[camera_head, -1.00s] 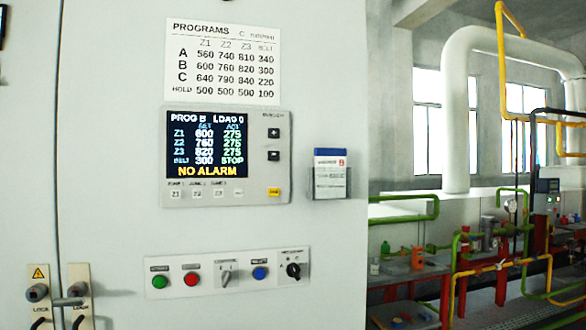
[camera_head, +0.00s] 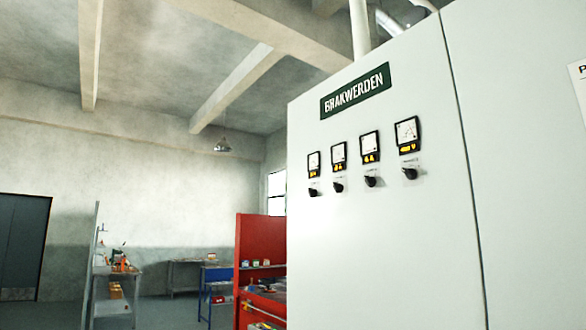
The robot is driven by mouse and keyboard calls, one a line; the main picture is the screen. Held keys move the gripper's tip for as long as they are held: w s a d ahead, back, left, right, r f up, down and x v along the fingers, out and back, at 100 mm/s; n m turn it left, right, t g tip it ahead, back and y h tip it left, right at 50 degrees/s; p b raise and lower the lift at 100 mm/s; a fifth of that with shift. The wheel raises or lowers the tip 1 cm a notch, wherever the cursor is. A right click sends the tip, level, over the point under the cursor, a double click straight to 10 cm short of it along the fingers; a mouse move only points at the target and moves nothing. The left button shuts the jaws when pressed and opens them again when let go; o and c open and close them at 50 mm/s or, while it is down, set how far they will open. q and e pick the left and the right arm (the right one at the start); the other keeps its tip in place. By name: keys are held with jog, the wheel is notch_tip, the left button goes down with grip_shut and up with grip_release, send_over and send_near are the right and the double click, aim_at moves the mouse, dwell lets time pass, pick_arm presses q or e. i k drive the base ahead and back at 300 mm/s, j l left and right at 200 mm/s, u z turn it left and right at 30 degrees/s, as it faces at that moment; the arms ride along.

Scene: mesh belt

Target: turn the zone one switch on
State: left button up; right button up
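The cabinet door (camera_head: 390,240) carries a row of several black rotary switches, each below a small dial meter. The leftmost switch (camera_head: 314,192) sits under the leftmost meter (camera_head: 313,164). To its right are a second switch (camera_head: 338,187), a third switch (camera_head: 371,181) and, under the rightmost meter (camera_head: 407,136), the last switch (camera_head: 410,174). The labels beside the switches are too small to read, so I cannot tell which one is zone one. Neither of my grippers is in view.
A red partition (camera_head: 259,240) stands left of the cabinet. A cluttered bench (camera_head: 115,270) and a dark door (camera_head: 22,245) are farther left. Open floor (camera_head: 165,312) shows between bench and partition.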

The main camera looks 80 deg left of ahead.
aim_at(313, 192)
jog(key=u, duration=2.45)
jog(key=i+j, duration=0.1)
jog(key=i, duration=0.35)
jog(key=i+j+u, duration=0.1)
jog(key=i, duration=0.3)
